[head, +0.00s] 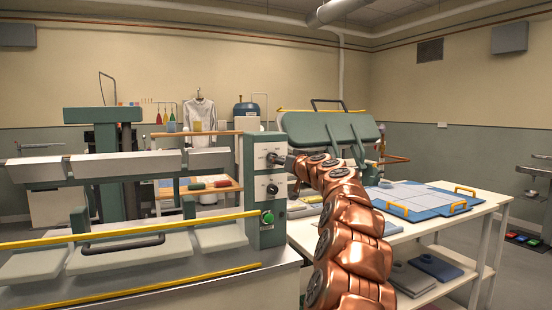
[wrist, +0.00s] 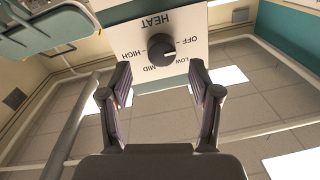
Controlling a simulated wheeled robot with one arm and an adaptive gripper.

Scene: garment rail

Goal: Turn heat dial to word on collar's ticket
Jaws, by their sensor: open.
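The heat dial (wrist: 161,50) is a black round knob on a white plate marked HEAT, which shows upside down in the wrist view. OFF, LOW, MID and HIGH are printed around it. A pale mark on the knob lies toward the LOW and MID side; I cannot tell its exact setting. My gripper (wrist: 160,70) is open and empty, its fingers spread either side just short of the knob. I see no readable collar ticket.
The control box (head: 264,205) also has a lower knob (head: 272,189) and a green button (head: 267,217). Yellow bars run along the press front. A white table (head: 412,233) with blue boards stands right. A white shirt (head: 200,112) hangs behind.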

